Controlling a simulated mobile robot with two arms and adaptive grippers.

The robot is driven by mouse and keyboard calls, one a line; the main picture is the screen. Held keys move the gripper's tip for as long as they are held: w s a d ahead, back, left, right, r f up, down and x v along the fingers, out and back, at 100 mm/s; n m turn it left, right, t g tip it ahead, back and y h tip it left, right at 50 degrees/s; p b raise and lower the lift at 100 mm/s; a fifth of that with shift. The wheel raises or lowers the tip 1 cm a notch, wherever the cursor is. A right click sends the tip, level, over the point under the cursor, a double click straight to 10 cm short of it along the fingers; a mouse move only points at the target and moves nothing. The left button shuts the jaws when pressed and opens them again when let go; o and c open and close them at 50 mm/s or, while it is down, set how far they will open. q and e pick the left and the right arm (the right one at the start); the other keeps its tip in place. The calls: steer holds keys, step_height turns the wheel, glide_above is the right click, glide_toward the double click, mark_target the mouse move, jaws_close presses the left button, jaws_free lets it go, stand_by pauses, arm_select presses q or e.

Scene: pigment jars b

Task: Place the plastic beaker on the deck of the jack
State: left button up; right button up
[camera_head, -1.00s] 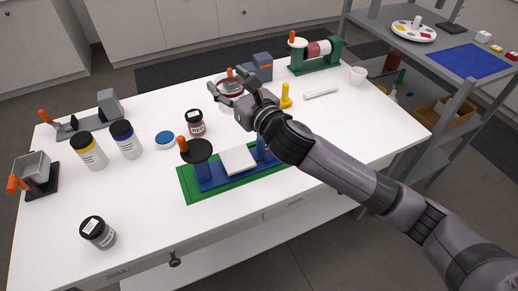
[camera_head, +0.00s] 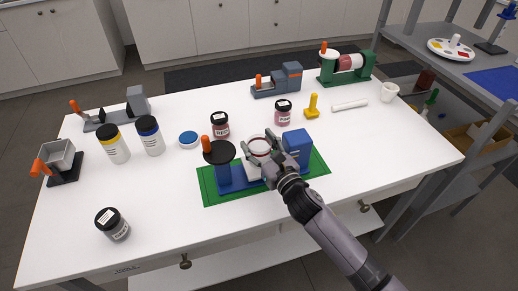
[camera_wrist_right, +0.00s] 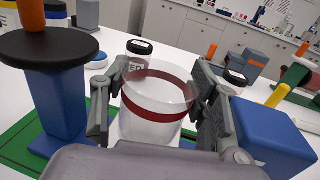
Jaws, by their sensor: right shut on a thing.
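The plastic beaker (camera_head: 259,144) is clear with a dark red band. My right gripper (camera_head: 261,153) is shut around its sides and holds it roughly upright. In the right wrist view the beaker (camera_wrist_right: 157,118) sits between the two fingers. Below and around it in the head view is a blue fixture, seemingly the jack (camera_head: 229,181), with a black disc and orange handle at left and a blue block at right. Its pale deck (camera_head: 252,172) is partly hidden by my gripper. I cannot tell whether the beaker touches the deck. My left gripper is out of view.
The fixture stands on a green mat (camera_head: 318,165). A dark-lidded jar (camera_head: 221,126) and a blue-lidded dish (camera_head: 189,139) stand behind it. Another jar (camera_head: 283,113) and a yellow item (camera_head: 312,107) are further right. The front right tabletop is clear.

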steer(key=shift+f, duration=0.55)
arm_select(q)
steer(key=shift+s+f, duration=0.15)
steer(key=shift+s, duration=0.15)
arm_select(e)
steer(key=shift+f, duration=0.15)
steer(key=shift+f, duration=0.15)
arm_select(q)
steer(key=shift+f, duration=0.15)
arm_select(e)
steer(key=o, duration=1)
steer(key=shift+c, duration=0.2)
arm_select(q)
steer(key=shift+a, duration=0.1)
arm_select(e)
steer(key=shift+r, duration=0.2)
